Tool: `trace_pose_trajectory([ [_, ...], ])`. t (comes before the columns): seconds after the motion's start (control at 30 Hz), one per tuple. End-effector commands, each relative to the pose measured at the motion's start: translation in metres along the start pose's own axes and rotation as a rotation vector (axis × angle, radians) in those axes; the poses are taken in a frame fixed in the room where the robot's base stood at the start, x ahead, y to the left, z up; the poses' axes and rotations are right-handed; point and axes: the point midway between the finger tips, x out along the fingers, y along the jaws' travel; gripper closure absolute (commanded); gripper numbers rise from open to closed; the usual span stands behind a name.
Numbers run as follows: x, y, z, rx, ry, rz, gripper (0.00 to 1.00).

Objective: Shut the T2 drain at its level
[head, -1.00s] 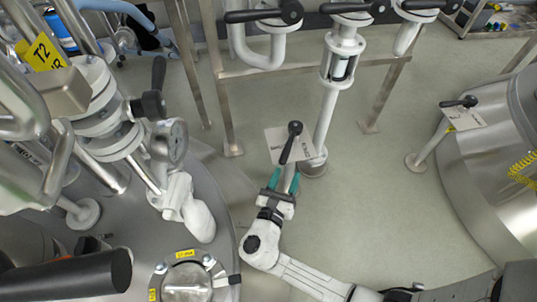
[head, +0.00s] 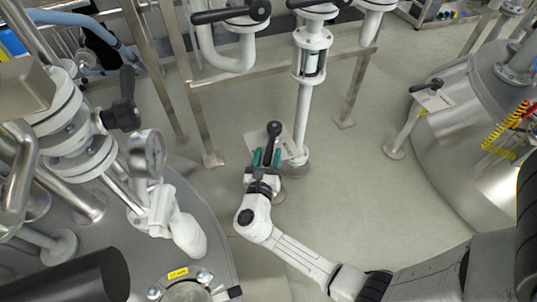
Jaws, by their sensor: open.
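A black lever handle (head: 272,143) with a round knob end points away from me, low beside the white sight-glass pipe. I take it for the drain lever. A pale tag plate (head: 253,139) lies behind it, its text too small to read. My gripper (head: 266,157) is open, with its teal fingertips on either side of the lever's lower part. I cannot tell whether they touch it. The valve body below is largely hidden by my gripper.
A steel vessel with a gauge (head: 147,153) and valves stands at left. A pipe rack with black levers (head: 230,11) crosses the top. Another vessel (head: 480,135) stands at right, with a lever (head: 427,85) near it. The floor between is clear.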

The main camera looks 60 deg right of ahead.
Motion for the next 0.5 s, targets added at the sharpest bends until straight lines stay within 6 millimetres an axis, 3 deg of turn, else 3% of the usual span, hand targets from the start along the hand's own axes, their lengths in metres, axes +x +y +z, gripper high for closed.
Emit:
trace_pose_trajectory([
  [0.2, 0.0134, 0.0003, 0.0001, 0.0, 0.0, 0.001, 0.51],
  [0.47, 0.0139, 0.0001, 0.0005, 0.0, 0.0, 0.001, 0.51],
  [0.5, 0.0138, 0.0002, 0.0005, 0.0, 0.0, 0.001, 0.54],
])
